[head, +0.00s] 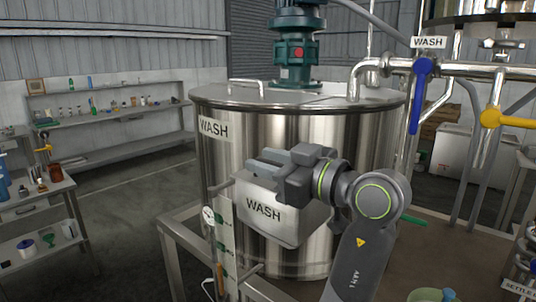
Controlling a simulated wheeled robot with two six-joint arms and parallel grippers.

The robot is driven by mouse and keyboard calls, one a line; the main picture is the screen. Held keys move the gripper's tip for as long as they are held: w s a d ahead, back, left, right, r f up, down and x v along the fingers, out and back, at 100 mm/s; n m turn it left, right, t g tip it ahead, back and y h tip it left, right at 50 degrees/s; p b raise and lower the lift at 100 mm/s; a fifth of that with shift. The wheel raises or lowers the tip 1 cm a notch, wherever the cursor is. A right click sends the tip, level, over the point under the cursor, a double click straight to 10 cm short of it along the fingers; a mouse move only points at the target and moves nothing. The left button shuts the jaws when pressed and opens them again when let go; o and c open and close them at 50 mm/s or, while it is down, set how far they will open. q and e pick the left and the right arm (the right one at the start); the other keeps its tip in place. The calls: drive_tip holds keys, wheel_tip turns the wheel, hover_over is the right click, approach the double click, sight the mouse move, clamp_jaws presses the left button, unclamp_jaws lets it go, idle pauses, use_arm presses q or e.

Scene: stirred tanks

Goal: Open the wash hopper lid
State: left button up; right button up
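The wash hopper (265,208) is a pale metal box labelled WASH on the front of the large steel wash tank (340,135). I cannot tell whether the fingers touch the hopper or grip anything. My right gripper is not in view.
A blue-handled valve (421,90) and a yellow-handled valve (500,118) sit on pipes at right. A gauge (208,215) is left of the hopper. A metal frame rail (180,255) runs below. Shelves (110,112) stand at the far left, with open floor before them.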

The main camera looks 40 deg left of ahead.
use_arm(q)
drive_tip(key=shift+a, duration=0.1)
clamp_jaws()
drive_tip(key=shift+r, duration=0.15)
